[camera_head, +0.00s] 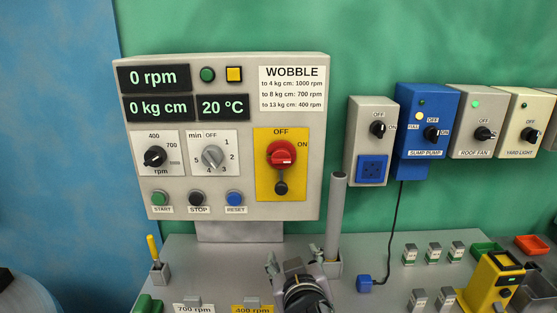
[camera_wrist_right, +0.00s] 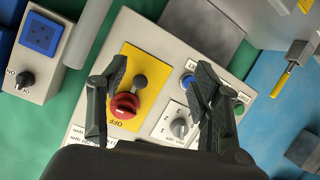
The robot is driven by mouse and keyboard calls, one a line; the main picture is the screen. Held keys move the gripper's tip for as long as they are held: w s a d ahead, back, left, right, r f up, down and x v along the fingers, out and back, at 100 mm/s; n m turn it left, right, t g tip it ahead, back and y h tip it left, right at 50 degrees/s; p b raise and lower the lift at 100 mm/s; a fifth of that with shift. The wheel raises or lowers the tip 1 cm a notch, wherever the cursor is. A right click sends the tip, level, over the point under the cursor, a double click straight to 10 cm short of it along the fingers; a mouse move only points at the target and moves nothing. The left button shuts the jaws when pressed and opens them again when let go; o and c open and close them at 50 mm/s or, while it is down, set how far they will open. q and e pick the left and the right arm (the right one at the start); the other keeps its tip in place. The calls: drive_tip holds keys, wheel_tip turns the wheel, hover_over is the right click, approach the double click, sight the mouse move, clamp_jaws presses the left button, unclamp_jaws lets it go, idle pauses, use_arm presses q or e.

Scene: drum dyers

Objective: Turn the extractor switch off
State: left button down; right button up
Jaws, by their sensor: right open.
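The control panel (camera_head: 225,190) stands at the back of the bench. Its yellow plate (camera_head: 264,186) is marked OFF at the top and ON at the right. The red grip looks turned toward ON; I cannot tell this for sure. My right gripper (camera_head: 294,262) is low in front of the panel. My left gripper is not seen.
A grey post (camera_head: 335,215) stands close right of my right gripper. Switch boxes, including the blue SUMP PUMP box (camera_head: 425,120), hang on the wall to the right. A yellow device (camera_head: 490,282) and small labelled blocks (camera_head: 433,252) stand on the bench.

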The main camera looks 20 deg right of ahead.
wheel_tip(320, 180, up, 12)
drive_tip(key=w+a+m+t+h, duration=0.1)
drive_tip(key=w+a+t+h, duration=0.1)
drive_tip(key=t, duration=0.2)
drive_tip(key=p, duration=0.4)
approach(281, 161)
drive_tip(key=x, duration=0.9)
drive_tip(key=shift+r, duration=0.15)
drive_tip(key=shift+x, duration=0.75)
drive_tip(key=shift+c, duration=0.6)
drive_tip(key=c, duration=1)
drive_tip(key=shift+c, duration=0.2)
